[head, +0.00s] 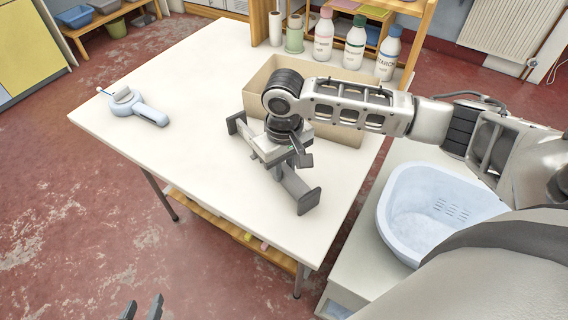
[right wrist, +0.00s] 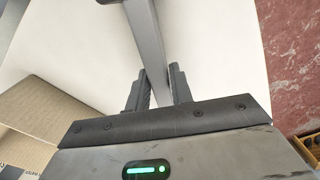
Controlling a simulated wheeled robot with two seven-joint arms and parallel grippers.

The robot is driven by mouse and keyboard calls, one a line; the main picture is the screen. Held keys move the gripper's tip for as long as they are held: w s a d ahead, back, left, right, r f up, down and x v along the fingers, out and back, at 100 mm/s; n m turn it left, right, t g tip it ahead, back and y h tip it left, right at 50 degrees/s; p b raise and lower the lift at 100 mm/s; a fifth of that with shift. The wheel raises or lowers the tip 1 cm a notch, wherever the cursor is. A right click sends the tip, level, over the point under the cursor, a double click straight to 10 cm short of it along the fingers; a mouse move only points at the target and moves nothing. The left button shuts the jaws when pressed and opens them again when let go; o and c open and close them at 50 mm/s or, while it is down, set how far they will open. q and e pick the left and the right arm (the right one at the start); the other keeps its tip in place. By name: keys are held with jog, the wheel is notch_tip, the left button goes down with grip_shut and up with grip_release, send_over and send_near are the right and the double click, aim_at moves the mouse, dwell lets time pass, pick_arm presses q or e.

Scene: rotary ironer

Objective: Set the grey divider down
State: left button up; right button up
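The grey divider (head: 296,186) is a long bar with an upright plate at each end, lying slantwise over the white table (head: 180,75). In the right wrist view the divider (right wrist: 148,45) runs between the two dark fingers of my right gripper (right wrist: 157,88), which are close against both its sides. In the head view my right gripper (head: 291,150) is at the bar's middle and hides part of it. I cannot tell whether the divider touches the table. My left gripper (head: 142,308) is empty, its two fingers apart, at the bottom edge, away from the table.
A beige open box (head: 346,131) stands just behind the divider, partly hidden by my right arm. A pale blue handheld tool (head: 140,107) lies at the table's left. Several bottles (head: 355,42) stand at the back. A light blue basin (head: 403,225) is at right. The table's left middle is clear.

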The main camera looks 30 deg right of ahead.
jog(key=o, duration=0.3)
